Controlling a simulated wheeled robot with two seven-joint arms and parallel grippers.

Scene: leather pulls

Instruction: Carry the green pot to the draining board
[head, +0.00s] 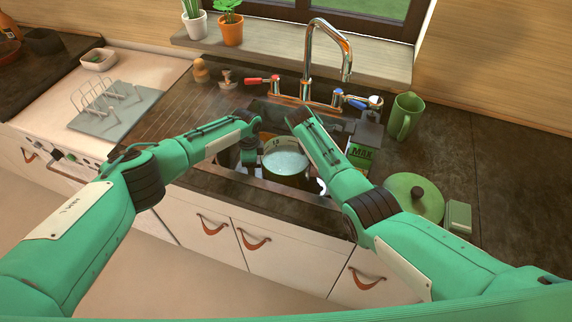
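The green pot (284,170) sits upright in the sink below the tap, with pale, bluish-white contents inside its rim. My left gripper (249,157) points down at the pot's left side, close to its rim. Whether its fingers are open or closed on the pot is too small and dark to tell. My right arm reaches in over the pot's right side; its own forearm hides its gripper and that side of the pot. The draining board (165,118) is the dark grooved surface left of the sink, and its visible part is bare.
The tall tap (310,60) rises behind the pot between red and blue handles. A green mug (404,116), a round green lid (413,196) and a green block (458,217) are to the right. A wire rack (100,98) on a grey mat stands at the left.

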